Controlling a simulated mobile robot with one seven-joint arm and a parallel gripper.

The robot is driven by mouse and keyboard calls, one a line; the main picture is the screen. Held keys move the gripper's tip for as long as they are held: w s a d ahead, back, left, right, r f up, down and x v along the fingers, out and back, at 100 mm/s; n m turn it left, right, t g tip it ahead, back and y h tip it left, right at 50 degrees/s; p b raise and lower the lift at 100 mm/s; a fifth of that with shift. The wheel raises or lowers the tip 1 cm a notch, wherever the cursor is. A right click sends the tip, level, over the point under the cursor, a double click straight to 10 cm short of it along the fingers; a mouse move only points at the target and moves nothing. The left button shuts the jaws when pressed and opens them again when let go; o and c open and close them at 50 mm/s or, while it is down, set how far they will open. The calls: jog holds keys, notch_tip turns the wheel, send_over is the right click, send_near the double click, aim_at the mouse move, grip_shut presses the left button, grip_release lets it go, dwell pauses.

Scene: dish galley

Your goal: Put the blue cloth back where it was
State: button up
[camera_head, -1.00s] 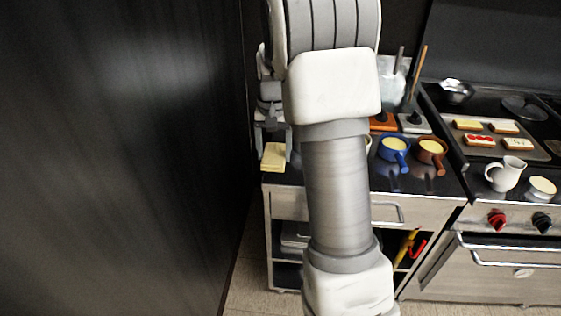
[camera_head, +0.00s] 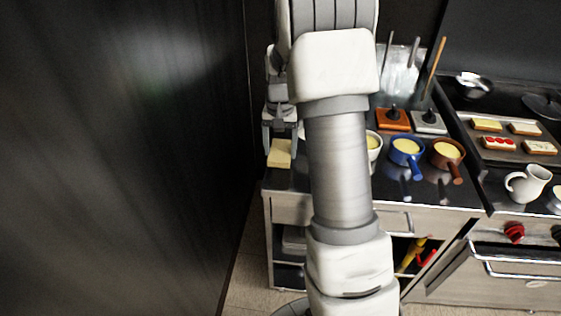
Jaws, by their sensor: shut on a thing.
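My gripper (camera_head: 280,140) points down over the left end of the dark counter, partly behind my own arm. Its two fingers are shut on a pale yellow block-like thing (camera_head: 280,153), with one finger at each side of it. Whether this thing touches the counter top cannot be told. I see no blue cloth in the view. My arm covers the middle of the counter and may hide things there.
A dark wall (camera_head: 120,150) stands close on the left. On the counter are a blue pan (camera_head: 407,147), a brown pan (camera_head: 447,152), and orange (camera_head: 393,121) and grey (camera_head: 428,123) blocks. A white jug (camera_head: 528,184) and a tray of pastries (camera_head: 512,151) are at right.

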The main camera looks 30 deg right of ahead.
aim_at(280, 171)
jog(key=shift+f, duration=2.4)
jog(key=shift+f, duration=0.2)
jog(key=o, duration=1.1)
jog(key=shift+o, duration=0.2)
jog(key=shift+r, duration=0.1)
